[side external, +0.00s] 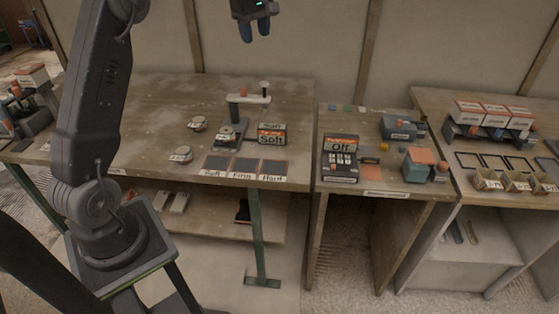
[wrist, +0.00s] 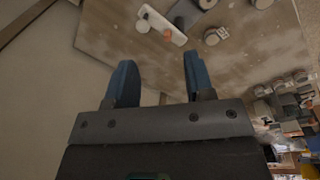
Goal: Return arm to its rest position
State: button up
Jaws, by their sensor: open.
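My gripper (side external: 254,30) hangs high above the back edge of the wooden workbench (side external: 120,115), at the top of the side view. Its two blue fingers point down and are apart, with nothing between them. In the wrist view the open fingers (wrist: 160,85) show against the wall and the bench top, well clear of both. A small tester stand (side external: 248,99) with a pale crossbar is on the bench below my gripper; it also shows in the wrist view (wrist: 160,24).
Round pale samples (side external: 197,124) and a "Soft" sign box (side external: 272,135) are on the bench. Dark labelled pads (side external: 244,166) line its front edge. A device reading "Off" (side external: 341,158) stands on the middle table. Air around my gripper looks clear.

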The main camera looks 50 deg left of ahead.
jog(key=s+d+r+m+t, duration=0.2)
jog(key=s+d+r+m, duration=0.2)
jog(key=s+d+m, duration=0.8)
jog(key=s+d+f+m+t, duration=0.1)
jog(key=s+d+f+m, duration=0.2)
jog(key=s+d, duration=0.3)
jog(key=s+d+f+m+t, duration=0.1)
jog(key=s+d+f+m, duration=0.2)
jog(key=s, duration=0.7)
jog(key=d+f, duration=0.2)
jog(key=d, duration=0.1)
jog(key=shift+s+d+f+m+h, duration=0.2)
jog(key=shift+s+d+m+h, duration=0.1)
jog(key=shift+s+d+m, duration=0.1)
